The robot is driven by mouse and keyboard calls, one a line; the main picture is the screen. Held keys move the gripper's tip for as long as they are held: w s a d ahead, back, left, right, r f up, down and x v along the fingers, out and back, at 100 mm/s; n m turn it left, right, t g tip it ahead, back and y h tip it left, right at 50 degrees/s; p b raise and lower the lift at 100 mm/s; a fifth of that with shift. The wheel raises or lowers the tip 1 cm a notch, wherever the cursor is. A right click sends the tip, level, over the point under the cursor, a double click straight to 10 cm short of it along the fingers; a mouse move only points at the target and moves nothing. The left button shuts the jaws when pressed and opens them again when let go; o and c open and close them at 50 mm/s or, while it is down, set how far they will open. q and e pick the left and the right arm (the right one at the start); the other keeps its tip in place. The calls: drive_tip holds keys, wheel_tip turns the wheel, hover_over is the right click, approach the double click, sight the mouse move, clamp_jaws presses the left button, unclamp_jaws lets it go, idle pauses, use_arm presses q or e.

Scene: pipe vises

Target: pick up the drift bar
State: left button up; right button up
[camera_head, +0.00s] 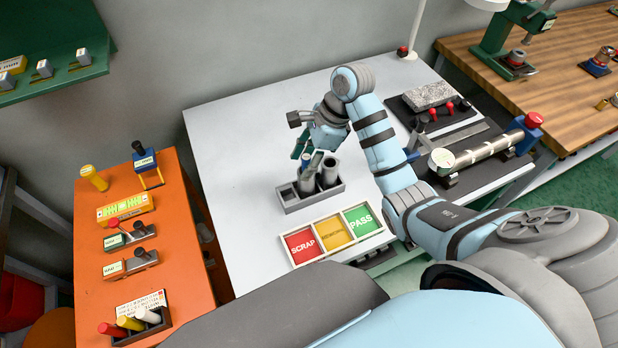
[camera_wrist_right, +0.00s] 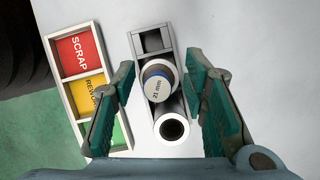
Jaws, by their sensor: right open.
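A round bar with a white top marked "21 mm" and a blue band, which looks like the drift bar (camera_wrist_right: 157,84), stands upright in the grey rack (camera_head: 292,207). In the head view it is mostly hidden behind my fingers. My right gripper (camera_head: 310,160) is above the rack. In the right wrist view its green fingers (camera_wrist_right: 162,105) are open, one on each side of the bar, with visible gaps. A hollow grey pipe (camera_head: 331,170) stands beside the bar in the rack. My left gripper is not in view.
A tray with red SCRAP (camera_head: 302,243), yellow REWORK and green PASS (camera_head: 361,220) fields lies in front of the rack. A pipe vise (camera_head: 480,153) stands to the right. An orange bench (camera_head: 180,240) with several gauges is at left. The white table is clear behind the rack.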

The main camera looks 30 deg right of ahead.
drive_tip(key=shift+r, duration=0.15)
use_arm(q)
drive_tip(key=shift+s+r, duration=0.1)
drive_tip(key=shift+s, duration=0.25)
use_arm(e)
drive_tip(key=shift+s, duration=0.1)
clamp_jaws()
drive_tip(key=shift+r, duration=0.1)
